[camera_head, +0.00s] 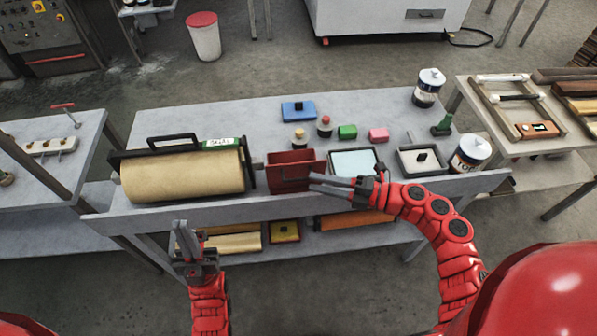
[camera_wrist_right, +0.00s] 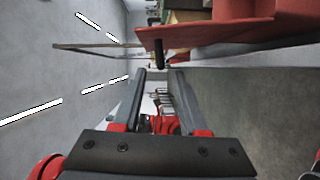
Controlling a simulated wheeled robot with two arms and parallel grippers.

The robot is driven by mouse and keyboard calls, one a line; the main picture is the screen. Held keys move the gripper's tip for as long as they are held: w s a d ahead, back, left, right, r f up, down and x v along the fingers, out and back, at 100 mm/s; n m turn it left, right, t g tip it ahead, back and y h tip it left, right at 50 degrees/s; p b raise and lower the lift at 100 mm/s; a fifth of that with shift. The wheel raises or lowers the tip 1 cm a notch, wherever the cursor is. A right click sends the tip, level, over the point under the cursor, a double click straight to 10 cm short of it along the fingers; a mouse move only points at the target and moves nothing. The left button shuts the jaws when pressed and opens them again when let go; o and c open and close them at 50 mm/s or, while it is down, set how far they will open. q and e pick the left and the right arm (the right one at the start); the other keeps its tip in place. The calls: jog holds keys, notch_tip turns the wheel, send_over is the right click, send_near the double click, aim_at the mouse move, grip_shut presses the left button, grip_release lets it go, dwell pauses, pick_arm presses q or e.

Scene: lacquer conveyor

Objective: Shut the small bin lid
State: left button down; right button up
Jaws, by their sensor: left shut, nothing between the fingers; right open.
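A small red bin (camera_head: 290,181) stands at the front edge of the grey table, left of a pale blue panel. A red panel that looks like its lid (camera_wrist_right: 215,32) juts out from the red body in the right wrist view, with a black knob (camera_wrist_right: 159,53) on it. I cannot tell the lid's exact angle. My right gripper (camera_head: 312,183) is open at the bin's right front side; in the wrist view its fingertips (camera_wrist_right: 159,73) are just short of the knob, apart from it. My left gripper (camera_head: 184,226) is shut and empty, in front of the table.
A tan roll (camera_head: 183,176) with a black frame lies left of the bin. Paint cans (camera_head: 428,88) are at the right. A white pail with a red lid (camera_head: 202,19) stands on the floor.

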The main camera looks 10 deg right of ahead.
aim_at(298, 179)
jog(key=p+x, duration=0.1)
jog(key=x, duration=0.4)
jog(key=shift+w+a, duration=0.15)
jog(key=shift+a, duration=0.2)
grip_shut()
dwell(1.1)
